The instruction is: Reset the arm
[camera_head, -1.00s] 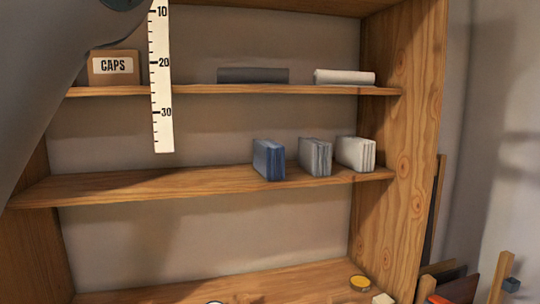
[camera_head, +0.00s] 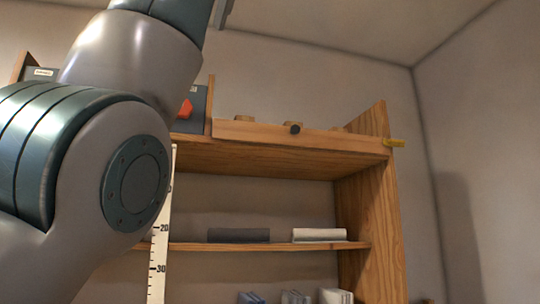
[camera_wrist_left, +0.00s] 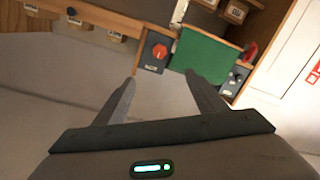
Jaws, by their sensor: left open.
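My left arm fills the left of the head view and rises past the top edge. Only a small grey part near the top edge, possibly a finger, shows there. In the left wrist view my left gripper (camera_wrist_left: 158,85) has its two fingers spread apart with nothing between them. Beyond the fingertips are a green panel (camera_wrist_left: 200,55) and a dark box with a red knob (camera_wrist_left: 158,51). My right gripper is in neither view.
A wooden shelf unit (camera_head: 365,220) stands ahead. It holds a dark roll (camera_head: 238,235), a white roll (camera_head: 319,235) and several folded items lower down. A ruler strip (camera_head: 159,255) hangs at its left. Open wall lies to the right.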

